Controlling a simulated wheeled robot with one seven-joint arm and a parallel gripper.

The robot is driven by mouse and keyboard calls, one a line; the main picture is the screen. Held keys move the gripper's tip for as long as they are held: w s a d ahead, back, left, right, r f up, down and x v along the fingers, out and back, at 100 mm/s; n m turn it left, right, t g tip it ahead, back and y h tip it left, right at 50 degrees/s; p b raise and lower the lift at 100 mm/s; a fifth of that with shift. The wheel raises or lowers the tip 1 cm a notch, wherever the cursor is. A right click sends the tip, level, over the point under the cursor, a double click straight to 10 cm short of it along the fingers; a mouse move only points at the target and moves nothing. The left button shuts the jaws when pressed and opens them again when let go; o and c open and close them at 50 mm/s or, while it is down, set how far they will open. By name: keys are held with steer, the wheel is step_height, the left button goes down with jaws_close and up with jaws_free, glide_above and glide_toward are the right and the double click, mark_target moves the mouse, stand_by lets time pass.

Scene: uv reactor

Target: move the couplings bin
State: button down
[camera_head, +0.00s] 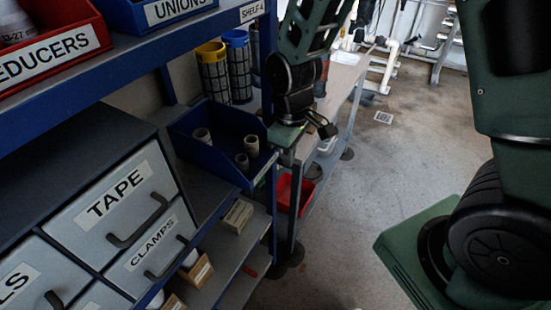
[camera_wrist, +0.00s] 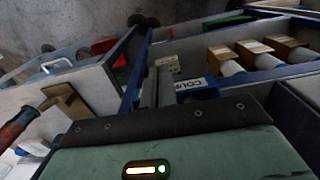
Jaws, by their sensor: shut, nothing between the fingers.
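The couplings bin is an open blue bin (camera_head: 218,172) on a shelf of the blue rack in the head view, with several grey tube-shaped couplings (camera_head: 242,161) inside. In the wrist view a small part of a blue bin (camera_wrist: 209,93) shows, with a white label whose visible letters read "COU"; my gripper's body hides the rest. My gripper (camera_head: 286,158) is at the bin's right end in the head view, close to its wall. The fingers (camera_wrist: 156,87) are shut and empty, just left of the label in the wrist view. I cannot tell whether they touch the bin.
Drawers marked TAPE (camera_head: 127,200) and CLAMPS (camera_head: 152,245) stand left of the bin. The UNIONS bin (camera_head: 178,12) is on the shelf above. Yellow (camera_head: 213,72) and blue (camera_head: 238,68) baskets stand behind. A red bin (camera_head: 291,190) sits low beyond the rack.

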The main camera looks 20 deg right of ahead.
steer(key=shift+w+a+f+p, duration=0.35)
steer(key=shift+w+f, duration=0.2)
steer(key=shift+f, duration=0.2)
steer(key=shift+w+a+f+p, duration=0.25)
steer(key=shift+w+a+f, duration=0.3)
steer(key=shift+f, duration=0.15)
steer(key=shift+w+a+f+p, duration=0.35)
steer(key=shift+w+f, duration=0.2)
steer(key=shift+f, duration=0.2)
